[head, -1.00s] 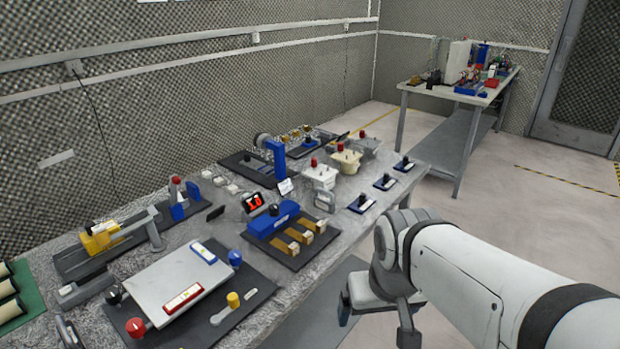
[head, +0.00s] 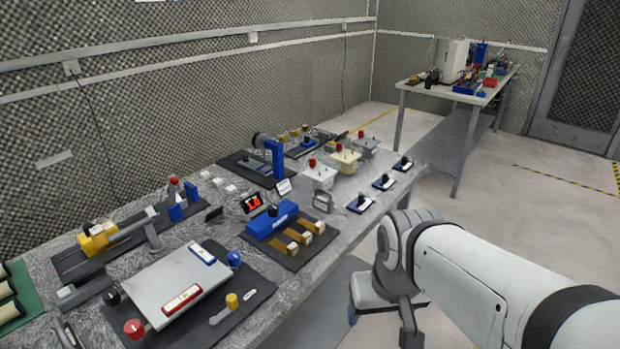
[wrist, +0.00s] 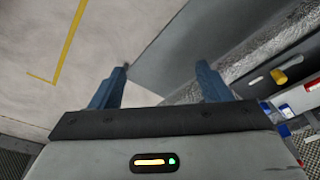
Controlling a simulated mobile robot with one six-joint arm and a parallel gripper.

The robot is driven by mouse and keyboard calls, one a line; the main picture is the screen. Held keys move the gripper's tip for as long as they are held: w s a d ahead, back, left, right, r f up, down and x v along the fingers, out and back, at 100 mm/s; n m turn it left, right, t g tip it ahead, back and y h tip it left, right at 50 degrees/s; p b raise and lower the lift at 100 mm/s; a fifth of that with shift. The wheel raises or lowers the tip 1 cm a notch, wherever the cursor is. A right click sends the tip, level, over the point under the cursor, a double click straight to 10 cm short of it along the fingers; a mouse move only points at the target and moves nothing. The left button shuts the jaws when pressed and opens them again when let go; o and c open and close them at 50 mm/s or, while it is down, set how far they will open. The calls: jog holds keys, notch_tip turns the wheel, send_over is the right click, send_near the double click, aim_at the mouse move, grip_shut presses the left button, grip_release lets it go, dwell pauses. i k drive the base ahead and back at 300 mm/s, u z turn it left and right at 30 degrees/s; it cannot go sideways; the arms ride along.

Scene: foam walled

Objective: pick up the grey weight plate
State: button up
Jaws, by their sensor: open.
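A small grey piece (head: 323,201) with a rounded outline stands on the workbench (head: 345,228), right of the blue block with brass-coloured keys. It may be the grey weight plate, but it is too small to be sure. My gripper (head: 380,318) is beyond the front edge of the bench, over the floor and well apart from that piece. In the wrist view my gripper (wrist: 161,72) has its two blue fingers spread, with nothing between them. The grey piece cannot be made out in the wrist view.
The bench is crowded: a blue key block (head: 273,222), a white plate with a red knob (head: 133,328), a blue upright stand (head: 275,160) and several small switches. A second table (head: 420,88) stands at the back right. The floor (head: 500,220) between is clear.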

aim_at(327, 205)
jog(key=z, duration=2.2)
jog(key=i, duration=2)
jog(key=u, duration=1.5)
jog(key=k, duration=0.1)
jog(key=u, duration=2.2)
jog(key=i, duration=0.7)
jog(key=z, duration=0.05)
